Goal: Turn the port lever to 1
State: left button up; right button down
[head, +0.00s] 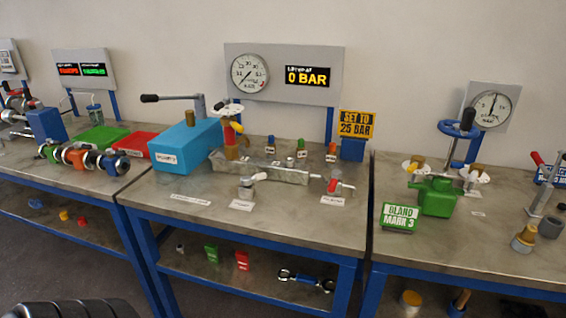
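I cannot tell for sure which part is the port lever, as its lettering is too small to read. A white round dial (227,111) with a yellow lever (237,127) stands on a red and brass fitting at the left end of the grey manifold block (262,170). In front of the block are a small valve with a pale handle (260,177) and one with a red handle (335,186). The dial's marks and the lever's setting are not readable.
A blue pump box (186,146) with a long black-tipped handle (150,98) stands left of the manifold. A gauge (250,73) and a "0 BAR" display (307,76) are behind, with a "SET TO 25 BAR" sign (357,124). The middle bench's front is mostly clear.

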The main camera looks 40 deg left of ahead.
aim_at(257, 178)
jog(key=u, duration=1.6)
jog(key=j, duration=0.15)
jog(key=i, duration=0.05)
